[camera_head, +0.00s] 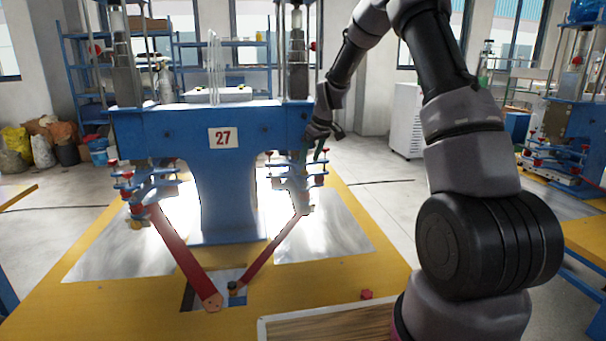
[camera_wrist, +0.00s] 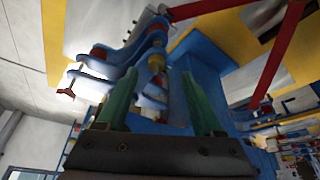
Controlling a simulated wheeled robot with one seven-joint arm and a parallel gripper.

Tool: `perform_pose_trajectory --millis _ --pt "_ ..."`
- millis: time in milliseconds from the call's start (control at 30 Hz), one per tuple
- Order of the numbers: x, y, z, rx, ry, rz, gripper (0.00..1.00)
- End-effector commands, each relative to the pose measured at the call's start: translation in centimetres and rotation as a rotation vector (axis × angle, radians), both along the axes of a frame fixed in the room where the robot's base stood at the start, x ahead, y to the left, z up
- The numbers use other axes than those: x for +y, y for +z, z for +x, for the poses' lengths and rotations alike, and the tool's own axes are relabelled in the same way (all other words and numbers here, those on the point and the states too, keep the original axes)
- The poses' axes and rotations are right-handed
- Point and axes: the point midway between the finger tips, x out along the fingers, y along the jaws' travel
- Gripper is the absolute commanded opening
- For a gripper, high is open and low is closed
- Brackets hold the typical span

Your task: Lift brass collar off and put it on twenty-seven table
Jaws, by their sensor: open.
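The twenty-seven table (camera_head: 340,296) is a yellow surface under a blue machine (camera_head: 223,176) with a "27" sign. My gripper (camera_head: 319,150) is high beside the machine's right column. In the wrist view my gripper (camera_wrist: 162,103) shows two green fingers, wide apart with nothing clearly held. Beyond them, a yellowish brass-coloured ring (camera_wrist: 156,62), which looks like the brass collar, sits on a stack of blue plates and red parts. It appears ahead of the fingers and not gripped. In the head view I cannot make the collar out clearly at the right column.
Two red pedal arms (camera_head: 187,257) (camera_head: 269,254) slope down to the table's front. A small dark part (camera_head: 233,287) stands near their ends. A red piece (camera_head: 367,294) and a wooden tray (camera_head: 262,329) lie at the front right. Bare yellow surface lies between.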

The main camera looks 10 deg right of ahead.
Motion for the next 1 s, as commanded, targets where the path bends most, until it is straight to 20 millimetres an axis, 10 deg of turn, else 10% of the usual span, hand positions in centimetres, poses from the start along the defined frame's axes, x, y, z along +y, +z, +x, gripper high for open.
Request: perform_pose_trajectory --millis 667,867,1000 --pt "0.8 -4.7 2.3 -0.001 -0.001 0.000 0.69" --pt "0.8 -4.7 2.3 -0.001 0.000 0.000 0.00" --pt "0.8 -4.7 2.3 -0.001 0.000 0.000 0.00"
